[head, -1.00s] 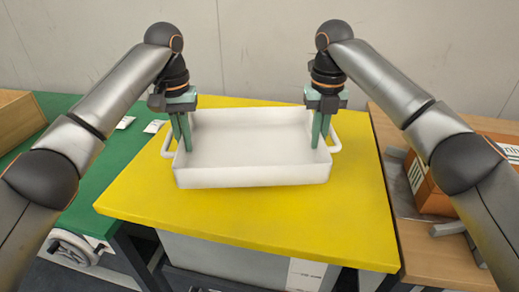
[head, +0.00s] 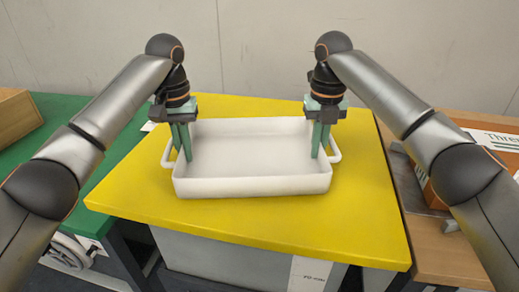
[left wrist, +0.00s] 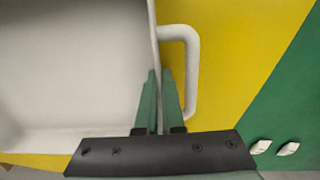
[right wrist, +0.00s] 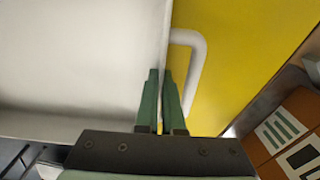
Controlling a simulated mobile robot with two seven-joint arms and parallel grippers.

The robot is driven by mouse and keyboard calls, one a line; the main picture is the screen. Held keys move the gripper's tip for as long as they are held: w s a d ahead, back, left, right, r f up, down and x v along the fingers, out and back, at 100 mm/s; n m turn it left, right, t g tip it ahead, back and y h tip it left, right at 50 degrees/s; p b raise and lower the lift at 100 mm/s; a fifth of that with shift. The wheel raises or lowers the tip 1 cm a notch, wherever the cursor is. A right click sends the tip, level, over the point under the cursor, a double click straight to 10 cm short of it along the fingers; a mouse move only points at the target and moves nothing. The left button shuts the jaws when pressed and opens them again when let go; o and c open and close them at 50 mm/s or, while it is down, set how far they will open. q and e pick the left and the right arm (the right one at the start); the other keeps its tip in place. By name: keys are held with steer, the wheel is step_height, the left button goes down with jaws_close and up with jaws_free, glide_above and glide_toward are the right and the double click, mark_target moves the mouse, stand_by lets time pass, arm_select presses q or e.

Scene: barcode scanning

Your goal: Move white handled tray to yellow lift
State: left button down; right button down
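The white handled tray (head: 252,187) is level over the yellow lift top (head: 330,225); I cannot tell whether it touches it. A loop handle sticks out at each short side. My left gripper (head: 182,155) points down at the tray's left side. In the left wrist view its green fingers (left wrist: 160,85) straddle the thin side wall beside the handle (left wrist: 192,70), shut on it. My right gripper (head: 319,152) is placed the same way at the right side. In the right wrist view its fingers (right wrist: 160,85) are shut on the wall beside the other handle (right wrist: 196,70). The tray is empty.
A green table (head: 85,140) with a wooden box (head: 15,118) is at the left. A wooden table (head: 440,255) with an orange-and-white box (head: 490,145) is at the right. A plain wall (head: 260,50) stands behind. Yellow surface is free in front of the tray.

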arm_select(q)
steer(key=c, duration=1)
jaws_free()
steer(key=shift+f, duration=0.15)
steer(key=shift+c, duration=0.2)
arm_select(e)
steer(key=c, duration=1)
jaws_free()
steer(key=shift+f, duration=0.15)
steer(key=shift+c, duration=0.2)
arm_select(q)
step_height(320, 180, up, 12)
arm_select(e)
step_height(320, 180, up, 12)
